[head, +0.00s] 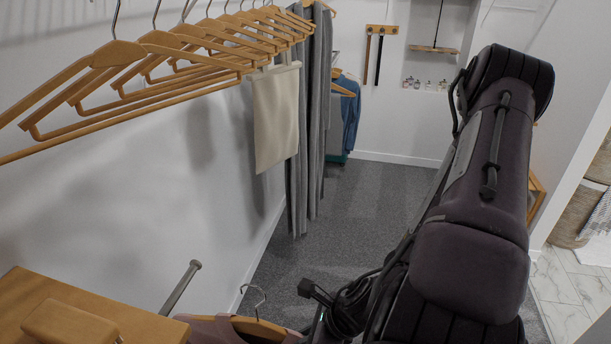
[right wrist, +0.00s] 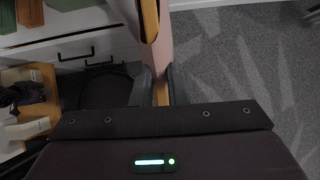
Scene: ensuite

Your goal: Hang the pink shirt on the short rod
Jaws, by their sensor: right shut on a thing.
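The pink shirt (head: 208,328) hangs on a wooden hanger (head: 258,328) at the bottom of the head view, its metal hook (head: 258,297) pointing up. Only the shoulders show there; the rest is cut off. In the right wrist view my right gripper (right wrist: 160,92) is shut on the wooden hanger, with pink cloth (right wrist: 161,58) beyond the fingers. A short metal rod (head: 181,289) with a capped end sticks out at lower left. The hook is to the right of the rod and looks apart from it. My left gripper is not in view.
Several empty wooden hangers (head: 110,55) hang in a row at upper left, with cream trousers (head: 276,115) and grey garments (head: 308,125) beyond. A wooden surface (head: 55,300) is at lower left. Grey carpet (head: 350,215) is open ahead. Drawers (right wrist: 85,45) show in the wrist view.

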